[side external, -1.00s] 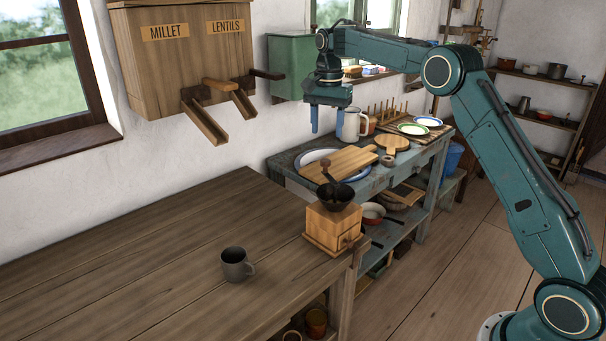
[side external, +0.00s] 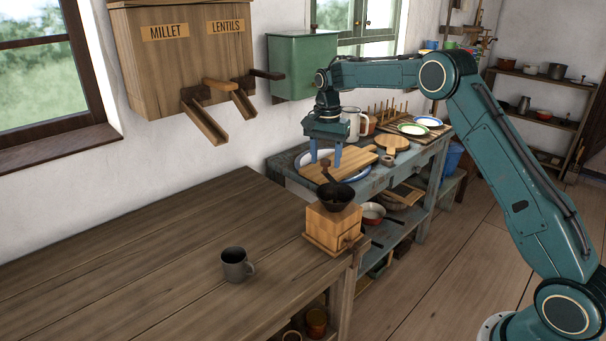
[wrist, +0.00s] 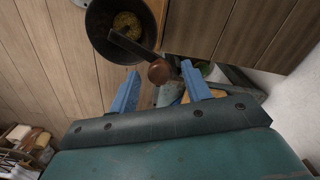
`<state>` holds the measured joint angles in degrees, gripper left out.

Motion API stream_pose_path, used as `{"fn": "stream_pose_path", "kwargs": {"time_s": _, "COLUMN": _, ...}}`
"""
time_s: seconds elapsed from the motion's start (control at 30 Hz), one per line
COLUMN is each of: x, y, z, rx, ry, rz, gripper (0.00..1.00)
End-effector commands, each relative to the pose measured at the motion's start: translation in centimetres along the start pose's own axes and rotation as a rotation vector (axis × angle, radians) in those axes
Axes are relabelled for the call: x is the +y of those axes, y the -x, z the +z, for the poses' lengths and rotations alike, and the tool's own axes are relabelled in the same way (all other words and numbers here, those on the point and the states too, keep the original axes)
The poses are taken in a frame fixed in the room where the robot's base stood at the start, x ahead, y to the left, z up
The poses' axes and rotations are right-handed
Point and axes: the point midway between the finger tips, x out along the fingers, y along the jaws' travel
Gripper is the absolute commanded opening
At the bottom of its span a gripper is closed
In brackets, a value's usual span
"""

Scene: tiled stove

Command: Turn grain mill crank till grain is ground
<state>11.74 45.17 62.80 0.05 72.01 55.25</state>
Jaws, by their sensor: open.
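The grain mill (side external: 334,222) is a wooden box with a dark bowl on top, standing at the right corner of the wooden table. Its crank (side external: 328,172) rises from the bowl to a brown knob; in the wrist view the knob (wrist: 159,72) shows beside the bowl (wrist: 103,24), which has yellowish grain (wrist: 127,24) in it. My gripper (side external: 325,162) is open, its blue fingers pointing down just above the crank. In the wrist view the fingers (wrist: 160,88) stand to either side of the knob's line. Whether they touch the knob cannot be told.
A grey mug (side external: 235,265) stands on the table (side external: 130,265) left of the mill. A wooden bin with chutes (side external: 185,65) hangs on the wall. A side bench behind holds a cutting board (side external: 352,160), a white jug (side external: 352,122) and plates. Much of the table is bare.

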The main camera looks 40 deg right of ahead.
Motion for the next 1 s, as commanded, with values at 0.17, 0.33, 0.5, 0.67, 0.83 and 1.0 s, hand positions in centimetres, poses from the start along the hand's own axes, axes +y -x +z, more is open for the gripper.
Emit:
{"fn": "stream_pose_path", "kwargs": {"time_s": 0.17, "x": 0.0, "y": 0.01, "z": 0.0, "rx": 0.0, "ry": 0.0, "rz": 0.0, "gripper": 0.28}}
{"fn": "stream_pose_path", "kwargs": {"time_s": 0.33, "x": 0.01, "y": 0.03, "z": 0.01, "rx": 0.0, "ry": 0.0, "rz": 0.0, "gripper": 0.0}}
{"fn": "stream_pose_path", "kwargs": {"time_s": 0.5, "x": 0.02, "y": 0.04, "z": 0.0, "rx": 0.0, "ry": -0.002, "rz": 0.001, "gripper": 0.0}}
{"fn": "stream_pose_path", "kwargs": {"time_s": 0.67, "x": 0.12, "y": 0.06, "z": -0.09, "rx": 0.0, "ry": -0.021, "rz": 0.001, "gripper": 0.0}}
{"fn": "stream_pose_path", "kwargs": {"time_s": 0.83, "x": 0.38, "y": 0.08, "z": -0.33, "rx": 0.0, "ry": -0.074, "rz": 0.0, "gripper": 0.0}}
{"fn": "stream_pose_path", "kwargs": {"time_s": 1.0, "x": 0.89, "y": 0.1, "z": -0.74, "rx": 0.0, "ry": -0.17, "rz": 0.0, "gripper": 0.0}}
